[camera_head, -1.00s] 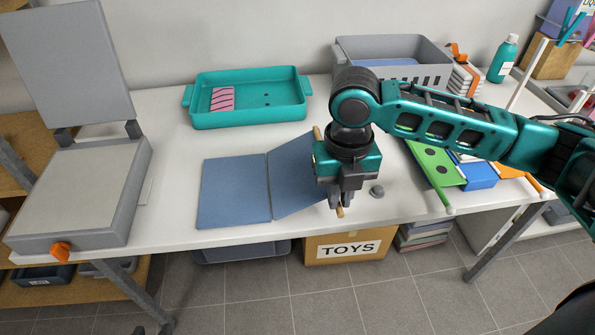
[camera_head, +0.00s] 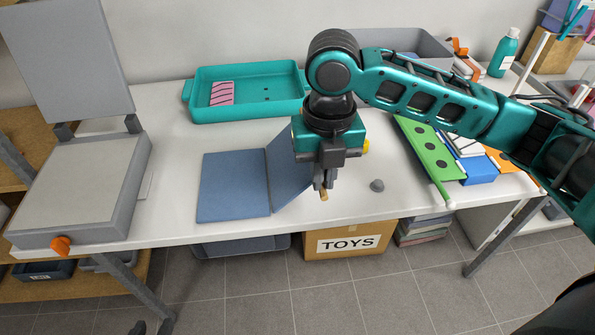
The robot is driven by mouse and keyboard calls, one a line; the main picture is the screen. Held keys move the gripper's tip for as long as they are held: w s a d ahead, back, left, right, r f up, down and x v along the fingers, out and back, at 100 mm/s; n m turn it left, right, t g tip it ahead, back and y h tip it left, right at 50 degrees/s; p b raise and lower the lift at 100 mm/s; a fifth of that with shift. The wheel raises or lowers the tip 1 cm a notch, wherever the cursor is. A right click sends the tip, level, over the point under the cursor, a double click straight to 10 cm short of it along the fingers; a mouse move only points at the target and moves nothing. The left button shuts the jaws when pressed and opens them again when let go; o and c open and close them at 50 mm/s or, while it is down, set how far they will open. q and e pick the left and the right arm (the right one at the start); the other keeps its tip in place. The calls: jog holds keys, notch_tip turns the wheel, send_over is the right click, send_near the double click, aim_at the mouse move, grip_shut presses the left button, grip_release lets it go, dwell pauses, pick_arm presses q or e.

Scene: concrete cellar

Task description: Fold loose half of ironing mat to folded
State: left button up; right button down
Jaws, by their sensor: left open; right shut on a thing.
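The blue ironing mat (camera_head: 234,187) lies near the table's front edge. Its left half is flat; its loose right half (camera_head: 288,178) is tilted up from the middle crease, its right edge raised. My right gripper (camera_head: 322,188) points down at that raised edge. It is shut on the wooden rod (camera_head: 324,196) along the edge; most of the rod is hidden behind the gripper. My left gripper cannot be made out; only a small dark shape shows at the bottom edge of the picture.
A grey press with a raised lid (camera_head: 80,190) stands left of the mat. A teal tray (camera_head: 275,110) with a pink striped piece is behind it. A small grey knob (camera_head: 377,185) and a green holed board (camera_head: 428,155) lie to the right. A grey crate (camera_head: 425,48) stands at the back.

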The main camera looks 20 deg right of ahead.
jog(key=shift+a+r, duration=0.1)
jog(key=shift+a, duration=0.15)
jog(key=a, duration=0.1)
jog(key=a+r, duration=0.2)
jog(key=shift+w+a, duration=0.2)
jog(key=shift+w, duration=0.15)
jog(key=shift+a, duration=0.1)
jog(key=a, duration=0.2)
jog(key=w+a, duration=0.1)
jog(key=shift+a+r, duration=0.3)
jog(key=shift+r, duration=0.05)
dwell(0.4)
